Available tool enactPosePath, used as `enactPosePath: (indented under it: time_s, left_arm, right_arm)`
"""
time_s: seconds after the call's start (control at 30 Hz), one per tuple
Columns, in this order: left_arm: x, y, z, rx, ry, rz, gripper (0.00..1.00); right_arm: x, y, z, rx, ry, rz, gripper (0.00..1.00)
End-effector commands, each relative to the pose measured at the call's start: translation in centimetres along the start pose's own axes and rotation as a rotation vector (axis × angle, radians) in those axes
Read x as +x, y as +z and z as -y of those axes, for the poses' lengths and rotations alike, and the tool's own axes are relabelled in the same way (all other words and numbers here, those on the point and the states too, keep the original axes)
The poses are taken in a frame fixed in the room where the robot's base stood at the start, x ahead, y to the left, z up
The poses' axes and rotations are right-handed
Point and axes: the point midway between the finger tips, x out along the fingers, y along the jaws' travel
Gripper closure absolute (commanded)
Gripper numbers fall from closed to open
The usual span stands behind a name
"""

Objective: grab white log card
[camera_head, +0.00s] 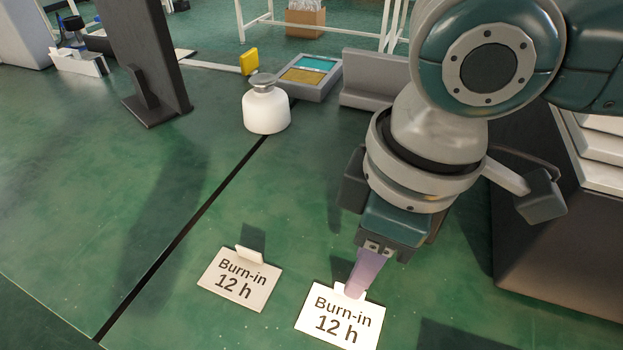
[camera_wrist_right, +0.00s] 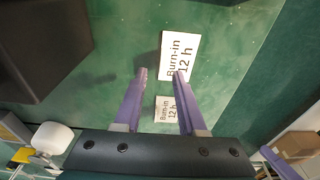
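Two cards reading "Burn-in 12 h" lie on the green surface, each with a small raised tab at its far edge. The white card (camera_head: 338,322) is the brighter, right one; it is the upper card (camera_wrist_right: 182,46) in the wrist view. The left card (camera_head: 240,282) looks slightly creamier; it is the smaller, lower card (camera_wrist_right: 165,115) in the wrist view. My right gripper (camera_head: 359,287) hangs over the white card's tab, partly hiding it. In the wrist view, its purple fingers (camera_wrist_right: 159,74) are apart with nothing between them. Contact with the tab cannot be told. My left gripper is out of view.
A white bottle (camera_head: 266,110), a tray with teal and yellow panels (camera_head: 307,92) and a grey angled block (camera_head: 374,80) stand farther back. A dark upright stand (camera_head: 146,55) is at the back left. A dark cabinet (camera_head: 550,230) is on the right. The surface left of the cards is clear.

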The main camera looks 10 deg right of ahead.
Motion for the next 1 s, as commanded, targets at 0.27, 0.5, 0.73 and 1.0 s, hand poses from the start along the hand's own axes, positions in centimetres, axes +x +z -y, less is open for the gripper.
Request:
enactPosePath:
  time_s: [0.27, 0.5, 0.73, 1.0]
  left_arm:
    - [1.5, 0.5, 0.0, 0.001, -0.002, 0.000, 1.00]
    - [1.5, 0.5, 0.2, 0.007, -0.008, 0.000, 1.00]
    - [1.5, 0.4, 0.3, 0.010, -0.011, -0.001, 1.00]
    - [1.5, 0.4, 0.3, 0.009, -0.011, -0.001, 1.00]
  right_arm:
    - [4.3, 0.2, 0.3, -0.001, 0.000, 0.002, 0.60]
    - [4.7, 0.2, 0.3, -0.002, 0.000, 0.001, 0.60]
    - [4.6, 0.2, 0.2, -0.002, 0.001, 0.001, 0.80]
    - [4.6, 0.2, 0.2, -0.002, 0.001, 0.001, 1.00]
